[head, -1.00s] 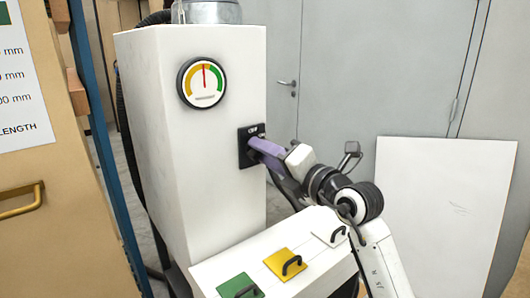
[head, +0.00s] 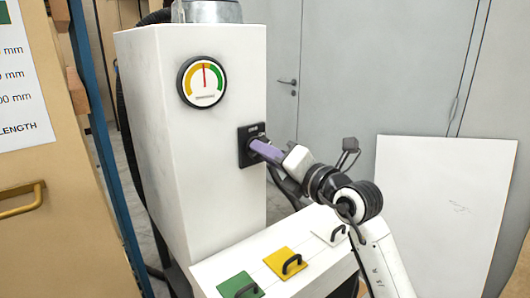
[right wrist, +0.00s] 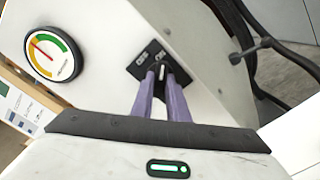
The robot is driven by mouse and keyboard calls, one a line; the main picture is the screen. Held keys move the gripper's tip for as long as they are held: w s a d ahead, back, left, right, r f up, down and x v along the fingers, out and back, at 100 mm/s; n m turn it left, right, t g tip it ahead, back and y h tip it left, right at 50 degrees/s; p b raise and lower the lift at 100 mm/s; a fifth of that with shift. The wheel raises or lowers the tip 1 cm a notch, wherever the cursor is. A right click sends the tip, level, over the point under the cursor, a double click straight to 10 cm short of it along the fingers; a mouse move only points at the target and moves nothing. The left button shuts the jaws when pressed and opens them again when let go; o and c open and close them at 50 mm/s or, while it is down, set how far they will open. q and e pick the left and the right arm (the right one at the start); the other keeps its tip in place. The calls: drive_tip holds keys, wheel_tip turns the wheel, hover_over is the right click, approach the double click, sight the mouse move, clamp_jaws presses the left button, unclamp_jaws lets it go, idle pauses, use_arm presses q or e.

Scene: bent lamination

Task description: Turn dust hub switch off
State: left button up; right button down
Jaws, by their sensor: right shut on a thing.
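The dust hub (head: 205,60) is a tall white cabinet in the middle of the head view. A black switch plate (head: 245,157) sits on its front, low and to the right. It also shows in the right wrist view (right wrist: 140,69). My right gripper (head: 258,147) has its purple fingers at the plate. In the right wrist view the fingertips (right wrist: 161,72) are shut on the small light switch lever (right wrist: 163,72) between them. My left gripper is not in view.
A round gauge (head: 203,82) with a red needle is above and left of the switch. Below is a white ledge with green (head: 240,286), yellow (head: 285,263) and white handled flaps. A white panel (head: 445,215) leans against grey doors (head: 350,80) at right.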

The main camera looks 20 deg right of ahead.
drive_tip(key=n+b, duration=0.2)
drive_tip(key=n, duration=0.8)
drive_tip(key=shift+f, duration=0.1)
drive_tip(key=shift+n+b, duration=0.35)
drive_tip(key=shift+n, duration=0.05)
drive_tip(key=c, duration=1.7)
unclamp_jaws()
